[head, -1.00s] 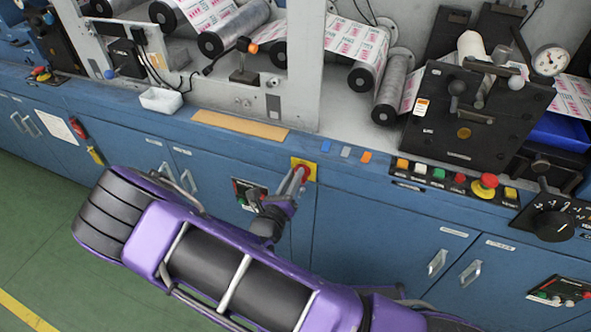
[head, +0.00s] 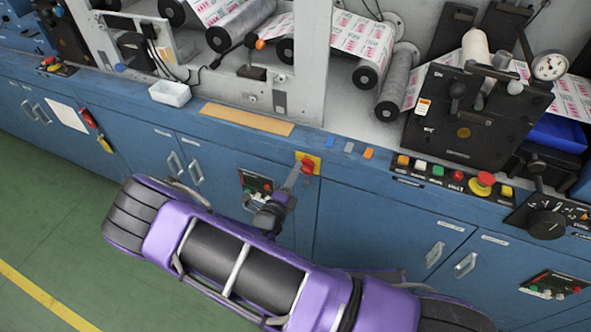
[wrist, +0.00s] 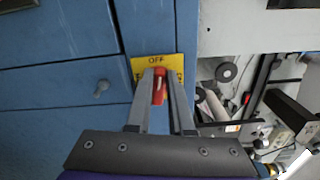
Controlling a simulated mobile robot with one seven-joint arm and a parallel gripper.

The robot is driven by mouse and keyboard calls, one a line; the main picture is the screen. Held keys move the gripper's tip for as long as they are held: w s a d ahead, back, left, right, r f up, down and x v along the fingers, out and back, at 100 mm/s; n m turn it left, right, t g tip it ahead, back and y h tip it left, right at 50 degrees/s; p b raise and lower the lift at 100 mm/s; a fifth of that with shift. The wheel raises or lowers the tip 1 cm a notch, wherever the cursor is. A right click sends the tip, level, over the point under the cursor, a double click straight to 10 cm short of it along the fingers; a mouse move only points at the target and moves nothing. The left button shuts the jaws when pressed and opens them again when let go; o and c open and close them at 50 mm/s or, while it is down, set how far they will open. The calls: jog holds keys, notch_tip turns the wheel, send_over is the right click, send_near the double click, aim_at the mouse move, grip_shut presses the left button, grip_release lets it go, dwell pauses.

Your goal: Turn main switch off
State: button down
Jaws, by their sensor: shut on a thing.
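The main switch is a red handle on a yellow plate on the blue cabinet front. In the head view the yellow plate (head: 315,158) shows behind the red handle (head: 307,166). In the wrist view the red handle (wrist: 159,87) sits between my two fingers, in front of the yellow plate (wrist: 140,63), whose upper edge reads "OFF". My gripper (wrist: 160,80) is shut on the red handle; it also shows in the head view (head: 301,170). The fingers hide much of the plate's lower lettering.
A small panel with red and green buttons (head: 257,184) is on the cabinet left of the switch. A button row with a red emergency stop (head: 482,183) lies on the ledge to the right. A white tray (head: 170,93) stands on the ledge. Green floor is clear at left.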

jog(key=shift+f+n, duration=0.25)
jog(key=shift+n, duration=0.85)
jog(key=c, duration=0.8)
grip_release()
jog(key=v, duration=1.7)
jog(key=shift+s, duration=0.2)
